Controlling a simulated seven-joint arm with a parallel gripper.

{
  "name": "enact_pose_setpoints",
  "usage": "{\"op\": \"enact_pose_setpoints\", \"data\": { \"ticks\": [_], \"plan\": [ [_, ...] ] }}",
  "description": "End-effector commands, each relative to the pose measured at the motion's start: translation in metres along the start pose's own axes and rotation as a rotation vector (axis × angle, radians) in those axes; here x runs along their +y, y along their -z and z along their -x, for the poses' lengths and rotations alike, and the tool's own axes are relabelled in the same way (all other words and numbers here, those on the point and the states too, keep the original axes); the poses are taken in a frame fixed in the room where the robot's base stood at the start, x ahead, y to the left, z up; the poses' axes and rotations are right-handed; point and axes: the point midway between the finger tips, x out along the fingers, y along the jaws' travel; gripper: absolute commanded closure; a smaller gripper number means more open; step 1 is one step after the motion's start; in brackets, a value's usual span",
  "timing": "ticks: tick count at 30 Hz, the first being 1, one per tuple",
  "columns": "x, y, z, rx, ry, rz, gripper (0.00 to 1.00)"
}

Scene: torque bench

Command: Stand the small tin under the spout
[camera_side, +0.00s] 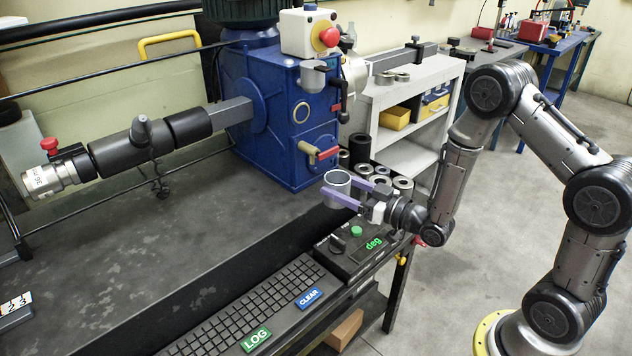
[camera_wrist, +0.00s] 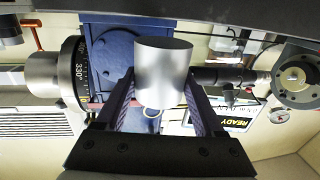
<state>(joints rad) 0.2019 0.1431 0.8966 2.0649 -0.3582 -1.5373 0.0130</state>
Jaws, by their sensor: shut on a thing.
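The small tin (camera_side: 338,184) is a plain silvery cylinder, open at the top and upright in the side view. My gripper (camera_side: 341,193) has its two purple-grey fingers shut on it, one on each side. In the wrist view the tin (camera_wrist: 163,70) sits between the fingertips of my gripper (camera_wrist: 162,88). A tap with a red handle (camera_side: 320,152) and a pale spout (camera_side: 307,147) sticks out of the blue housing (camera_side: 275,110), up and left of the tin. The tin is apart from it. I cannot tell how high the tin is above the bench.
The dark bench top (camera_side: 140,250) is largely bare left of the tin. Several dark and metal rings (camera_side: 380,180) stand behind my gripper. A black lever (camera_side: 338,92) juts out above the tap.

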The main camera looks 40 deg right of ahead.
Motion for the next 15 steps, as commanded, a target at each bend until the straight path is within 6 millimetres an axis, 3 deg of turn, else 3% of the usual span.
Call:
{"op": "enact_pose_setpoints", "data": {
  "ticks": [3, 10, 15],
  "plan": [
    [-0.001, 0.000, -0.021, 0.001, 0.002, 0.001, 0.95],
    [0.000, 0.000, -0.039, 0.000, 0.001, 0.000, 0.95],
    [0.000, 0.000, -0.067, 0.002, 0.002, 0.001, 0.95]
  ]
}}
